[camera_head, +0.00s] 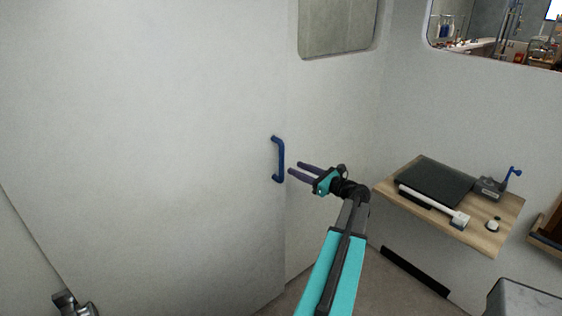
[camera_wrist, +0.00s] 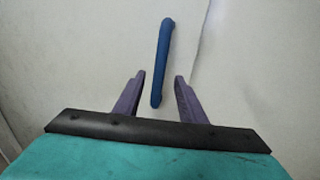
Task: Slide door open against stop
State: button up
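The door is a large pale sliding panel (camera_head: 170,150) that fills the left and middle of the head view. A blue bar handle (camera_head: 281,160) stands upright near its right edge. My gripper (camera_head: 294,171) is just right of the handle, its two purple fingers apart and pointing at it. In the wrist view the handle (camera_wrist: 161,62) runs up from between the open fingertips (camera_wrist: 159,75). I see no contact between fingers and handle. The door's stop cannot be made out.
A wooden shelf (camera_head: 480,235) at the right holds a dark flat case (camera_head: 435,180), a white bar tool (camera_head: 433,205) and a small grey vise-like device with a blue crank (camera_head: 490,187). A grey box (camera_head: 525,298) is at the lower right. A window (camera_head: 338,25) is above.

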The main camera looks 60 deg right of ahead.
jog(key=p, duration=0.3)
send_over(281, 180)
jog(key=d, duration=0.1)
jog(key=shift+w, duration=0.3)
jog(key=shift+c, duration=0.2)
grip_shut()
